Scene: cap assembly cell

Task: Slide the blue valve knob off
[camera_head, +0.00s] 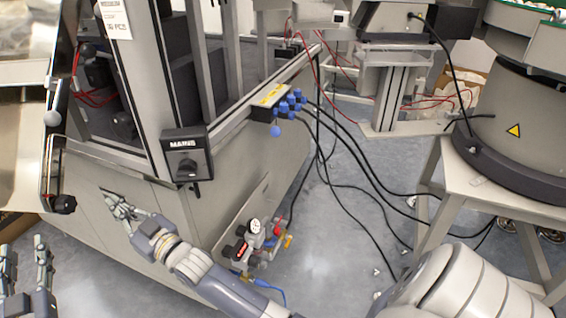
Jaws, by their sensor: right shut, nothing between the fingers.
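A small round blue knob (276,131) shows just below a row of blue fittings (291,103) on the cabinet's side; I cannot tell for sure that it is the valve knob. Lower down, a valve and gauge assembly (254,245) has a red part, a yellow part and a blue hose at its base. My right gripper (110,202) is shut and empty in front of the cabinet's lower panel, left of the knob and apart from it. My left gripper (24,252) is at the bottom left corner, its fingers apart and nothing seen between them.
The grey cabinet (130,225) carries a black MAINS switch (186,155). Black cables (352,152) run from the blue fittings across the floor. A bowl feeder on a stand (481,165) is at the right. The floor between cabinet and stand is partly open.

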